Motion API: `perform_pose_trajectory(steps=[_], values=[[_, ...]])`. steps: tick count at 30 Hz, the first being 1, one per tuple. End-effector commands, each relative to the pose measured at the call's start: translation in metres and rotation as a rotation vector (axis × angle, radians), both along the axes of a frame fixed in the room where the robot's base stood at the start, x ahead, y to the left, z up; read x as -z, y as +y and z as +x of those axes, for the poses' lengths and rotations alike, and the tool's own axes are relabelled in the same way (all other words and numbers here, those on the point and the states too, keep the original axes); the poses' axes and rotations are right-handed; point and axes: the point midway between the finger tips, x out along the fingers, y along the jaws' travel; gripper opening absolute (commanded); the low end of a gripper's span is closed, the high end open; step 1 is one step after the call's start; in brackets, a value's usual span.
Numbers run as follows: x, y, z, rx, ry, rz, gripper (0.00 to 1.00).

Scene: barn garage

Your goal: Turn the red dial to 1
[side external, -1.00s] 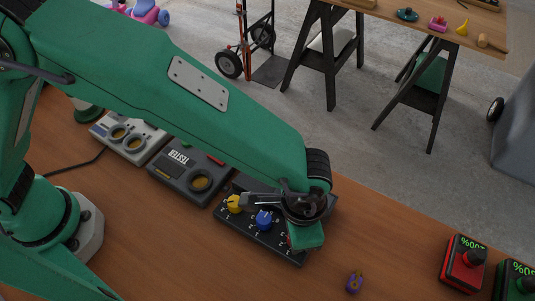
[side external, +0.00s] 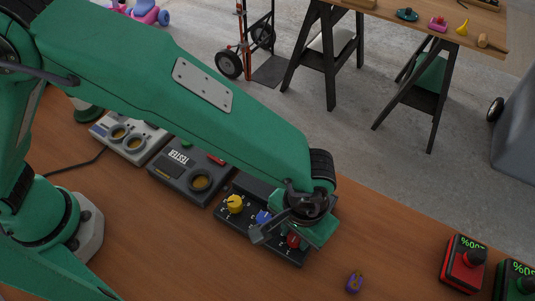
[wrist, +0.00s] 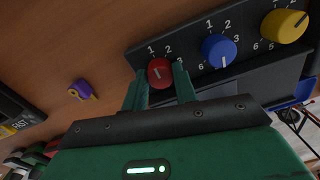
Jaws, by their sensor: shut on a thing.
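The red dial (wrist: 160,72) sits at the end of a dark dial panel (side external: 232,221), with numbers printed around it; 1 and 2 show above it in the wrist view. My gripper (wrist: 161,82) has its two green fingers on either side of the red dial, shut on it. The dial's pale pointer mark shows on its face, but I cannot tell which number it marks. In the side view the red dial (side external: 293,240) shows partly beneath my gripper. Beside it are a blue dial (wrist: 219,51) and a yellow dial (wrist: 284,25).
A grey tester box (side external: 181,176) and a pale box with two round dials (side external: 127,139) stand left of the panel. Bare wood lies between.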

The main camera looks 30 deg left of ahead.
Motion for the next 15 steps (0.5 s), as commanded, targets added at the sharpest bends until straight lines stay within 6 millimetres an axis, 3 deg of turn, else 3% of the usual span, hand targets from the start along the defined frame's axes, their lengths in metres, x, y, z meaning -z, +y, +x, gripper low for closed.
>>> perform_pose_trajectory(steps=[11, 12, 15], values=[[0.0005, -0.0018, -0.0026, -0.002, -0.001, 0.000, 0.05], [0.0005, -0.0018, -0.0026, -0.002, -0.001, -0.001, 0.32], [0.0004, -0.0016, -0.0021, -0.003, -0.001, 0.000, 0.50]])
